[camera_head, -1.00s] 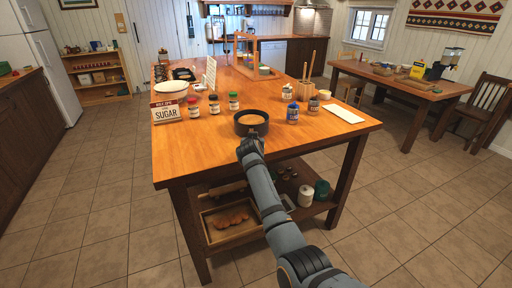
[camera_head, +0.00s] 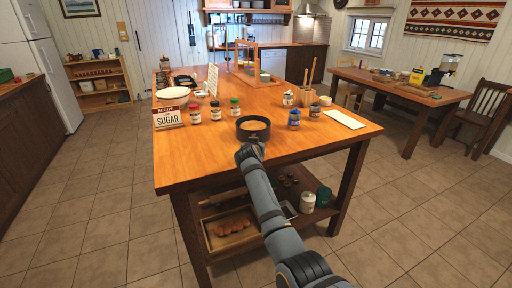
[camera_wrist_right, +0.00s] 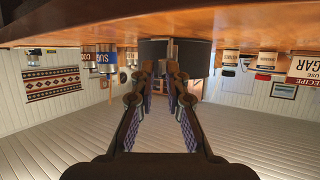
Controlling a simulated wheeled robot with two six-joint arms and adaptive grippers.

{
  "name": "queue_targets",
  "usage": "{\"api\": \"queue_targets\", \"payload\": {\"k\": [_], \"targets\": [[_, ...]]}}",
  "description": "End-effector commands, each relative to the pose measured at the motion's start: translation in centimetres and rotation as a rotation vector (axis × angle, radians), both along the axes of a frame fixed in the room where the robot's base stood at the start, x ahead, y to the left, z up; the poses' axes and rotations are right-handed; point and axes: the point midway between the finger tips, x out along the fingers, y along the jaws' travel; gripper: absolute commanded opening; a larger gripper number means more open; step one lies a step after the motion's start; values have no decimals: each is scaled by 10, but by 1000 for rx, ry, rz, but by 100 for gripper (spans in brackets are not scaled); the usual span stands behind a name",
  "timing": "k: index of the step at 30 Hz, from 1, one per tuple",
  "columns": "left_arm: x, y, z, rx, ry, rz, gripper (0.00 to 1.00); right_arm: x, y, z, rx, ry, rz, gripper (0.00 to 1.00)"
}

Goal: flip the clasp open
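A round dark container (camera_head: 253,128) with a tan top stands near the front edge of the wooden table (camera_head: 200,160). The right wrist view shows its dark side wall (camera_wrist_right: 200,55), upside down. A small brownish upright piece (camera_wrist_right: 171,50), which may be the clasp, shows against that wall. My right gripper (camera_wrist_right: 161,68) points at the wall, with its two fingertips apart and close to this piece. I cannot tell whether they touch it. In the head view my right gripper (camera_head: 249,152) is at the container's near side, its fingers hidden. My left gripper is not in view.
Small jars (camera_head: 215,110) and a sugar recipe sign (camera_head: 168,117) stand left of the container. The tabletop behind is mostly clear.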

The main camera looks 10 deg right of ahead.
Motion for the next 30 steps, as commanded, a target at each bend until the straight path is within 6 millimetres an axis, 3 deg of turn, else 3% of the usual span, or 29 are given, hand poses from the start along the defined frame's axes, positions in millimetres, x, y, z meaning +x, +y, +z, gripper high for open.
{"api": "queue_targets", "payload": {"k": [4, 12, 16, 27, 30], "targets": [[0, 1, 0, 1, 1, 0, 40, 1, 0, 17, 2, -5, -1, 13], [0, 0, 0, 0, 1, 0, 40, 0, 0, 75, 0, -3, 0, 13], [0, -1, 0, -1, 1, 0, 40, 0, 0, 92, 1, -1, 0, 13], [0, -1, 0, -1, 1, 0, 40, 0, 0, 100, 0, 0, 0, 13], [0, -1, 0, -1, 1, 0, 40, -4, -4, 87, 5, 17, -4, 13]]}}
